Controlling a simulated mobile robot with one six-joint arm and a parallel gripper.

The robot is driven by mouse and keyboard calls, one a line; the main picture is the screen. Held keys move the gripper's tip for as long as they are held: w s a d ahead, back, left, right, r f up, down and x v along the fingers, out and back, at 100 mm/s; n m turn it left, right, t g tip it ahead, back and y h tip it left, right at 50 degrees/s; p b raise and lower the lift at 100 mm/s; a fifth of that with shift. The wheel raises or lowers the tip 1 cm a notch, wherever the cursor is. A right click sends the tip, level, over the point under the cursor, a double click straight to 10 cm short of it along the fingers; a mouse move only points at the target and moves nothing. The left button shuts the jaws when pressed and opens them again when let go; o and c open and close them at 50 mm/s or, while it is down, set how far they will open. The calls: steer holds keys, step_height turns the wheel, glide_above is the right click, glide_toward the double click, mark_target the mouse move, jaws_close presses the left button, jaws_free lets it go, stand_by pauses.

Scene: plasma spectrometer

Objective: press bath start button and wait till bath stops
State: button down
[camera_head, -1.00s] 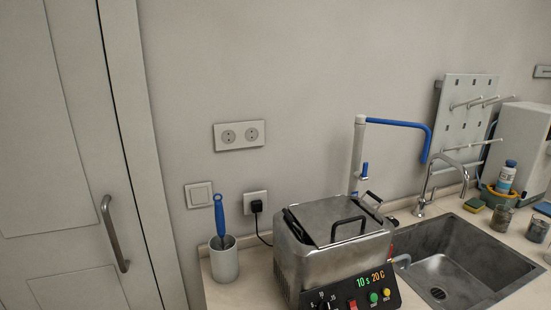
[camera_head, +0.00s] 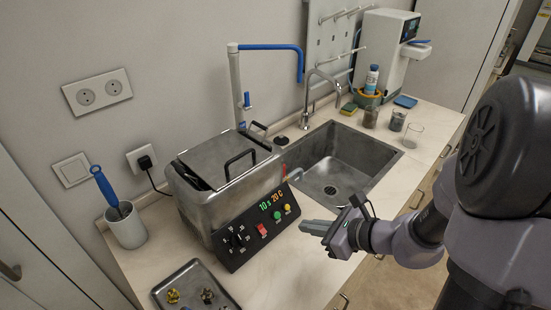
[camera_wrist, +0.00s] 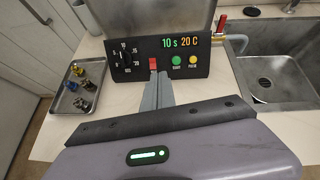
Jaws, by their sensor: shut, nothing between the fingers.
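The bath (camera_head: 215,175) is a steel box with a lid and a black sloped control panel (camera_head: 258,226). Its display (camera_head: 270,201) reads "10 s 20 C" in green and orange. In the wrist view the green button (camera_wrist: 177,60) and yellow button (camera_wrist: 193,60) show clear of the fingers. My gripper (camera_head: 303,226) is shut and empty, in front of the panel's right part. In the wrist view its fingertips (camera_wrist: 160,75) appear just below the red switch (camera_wrist: 153,64).
A metal tray (camera_head: 167,287) with small fittings lies left of the panel. The sink (camera_head: 380,152) with a tap is to the right. Beakers, a bottle and a white machine (camera_head: 385,50) stand farther back. A cup (camera_head: 127,230) holds a blue-handled tool.

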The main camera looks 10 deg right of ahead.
mark_target(278, 216)
steer(key=d, duration=0.1)
steer(key=d+f+m, duration=0.1)
steer(key=d+m, duration=0.1)
steer(key=shift+w+f+t+h, duration=0.2)
steer(key=shift+w+t+h, duration=0.1)
steer(key=shift+t+h, duration=0.1)
steer(key=shift+a, duration=0.1)
steer(key=b+x, duration=0.4)
steer(key=x, duration=0.9)
steer(key=shift+w+f, duration=0.15)
steer(key=shift+w+a+b, duration=0.15)
steer(key=shift+w+b, duration=0.1)
steer(key=shift+b, duration=0.05)
